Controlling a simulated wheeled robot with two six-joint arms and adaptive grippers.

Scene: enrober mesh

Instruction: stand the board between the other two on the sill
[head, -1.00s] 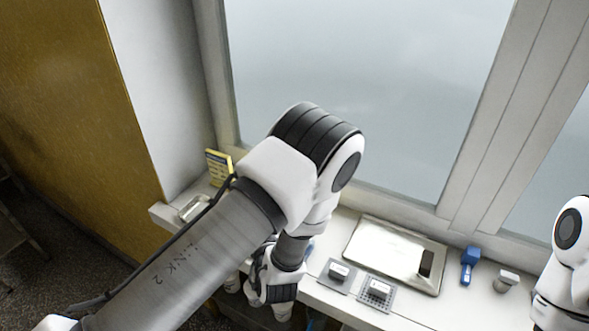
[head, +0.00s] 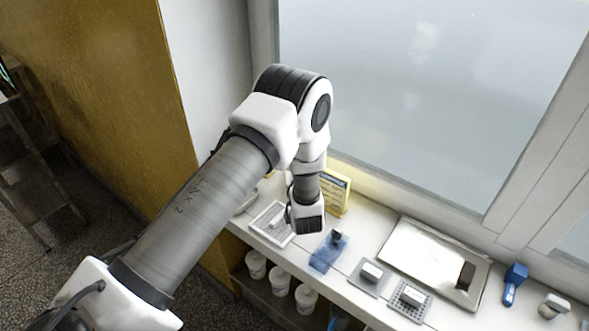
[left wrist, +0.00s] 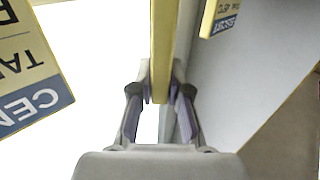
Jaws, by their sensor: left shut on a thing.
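In the left wrist view my left gripper (left wrist: 160,100) is shut on a yellow-edged board (left wrist: 161,40), seen edge-on between the fingers. A second board (left wrist: 30,65), with upside-down lettering and a blue band, shows close by at the left. A third board (left wrist: 220,15) shows partly at the top right. In the head view my left gripper (head: 306,222) is low over the sill (head: 345,285), and the arm hides part of that area. A yellow board (head: 336,192) stands upright beside it near the window; I cannot tell whether it is the held one. My right gripper is out of view.
A wire-topped tray (head: 270,228), a blue cloth-like piece (head: 327,254), two grey mesh squares (head: 367,280) (head: 405,306) with small blocks, a metal tray (head: 409,246) and a blue tool (head: 514,283) lie along the sill. White cups (head: 279,281) stand on a shelf below.

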